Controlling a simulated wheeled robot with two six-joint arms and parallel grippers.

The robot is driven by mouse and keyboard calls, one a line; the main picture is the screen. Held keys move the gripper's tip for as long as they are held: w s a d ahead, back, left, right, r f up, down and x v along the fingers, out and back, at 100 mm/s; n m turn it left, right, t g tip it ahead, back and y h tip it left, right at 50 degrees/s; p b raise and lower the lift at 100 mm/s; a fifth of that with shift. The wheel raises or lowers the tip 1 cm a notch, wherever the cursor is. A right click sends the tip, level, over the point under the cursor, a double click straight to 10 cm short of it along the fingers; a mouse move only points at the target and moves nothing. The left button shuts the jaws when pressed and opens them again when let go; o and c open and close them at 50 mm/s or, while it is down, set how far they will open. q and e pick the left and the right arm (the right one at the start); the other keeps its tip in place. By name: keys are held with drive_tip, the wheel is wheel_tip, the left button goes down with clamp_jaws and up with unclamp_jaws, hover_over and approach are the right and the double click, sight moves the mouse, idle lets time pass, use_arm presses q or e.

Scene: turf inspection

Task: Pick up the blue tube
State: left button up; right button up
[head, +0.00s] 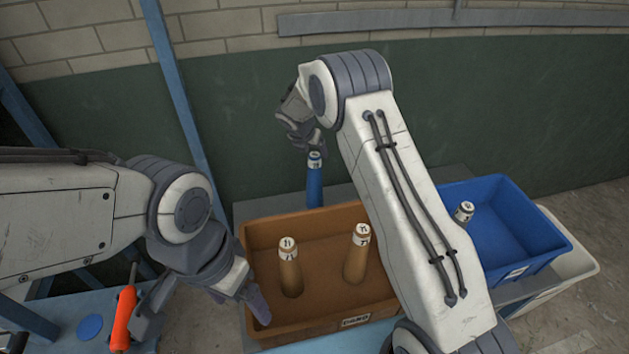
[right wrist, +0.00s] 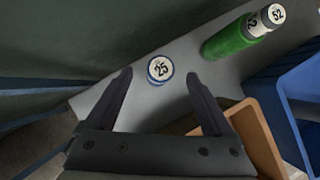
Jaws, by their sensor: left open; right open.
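The blue tube (head: 315,186) stands upright behind the brown crate, with a white numbered cap on top. In the right wrist view I see it from above, mostly its round cap marked 25 (right wrist: 159,70) with a blue rim. My right gripper (head: 308,138) is just above the tube in the head view. In the right wrist view its open fingers (right wrist: 158,78) show on either side of the cap, with nothing between them gripped. My left gripper (head: 243,299) is open and empty by the left side of the brown crate.
The brown crate (head: 340,333) holds two brown tubes (head: 289,270) (head: 356,255). A blue crate (head: 530,245) with a white-capped tube (head: 464,212) stands right, beside a white bin (head: 575,268). An orange-handled tool (head: 124,318) is lower left.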

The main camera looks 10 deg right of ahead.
sight(314, 155)
drive_tip(key=x, duration=0.2)
drive_tip(key=shift+w+d+f, duration=0.1)
drive_tip(key=shift+w+f, duration=0.05)
drive_tip(key=shift+f, duration=0.25)
drive_tip(key=p+x, duration=0.2)
drive_tip(key=x, duration=0.1)
drive_tip(key=shift+w+d+f, duration=0.1)
drive_tip(key=shift+d+f, duration=0.05)
drive_tip(key=shift+f, duration=0.25)
drive_tip(key=shift+w+d+f, duration=0.15)
drive_tip(key=shift+w+f, duration=0.1)
drive_tip(key=shift+f, duration=0.3)
clamp_jaws()
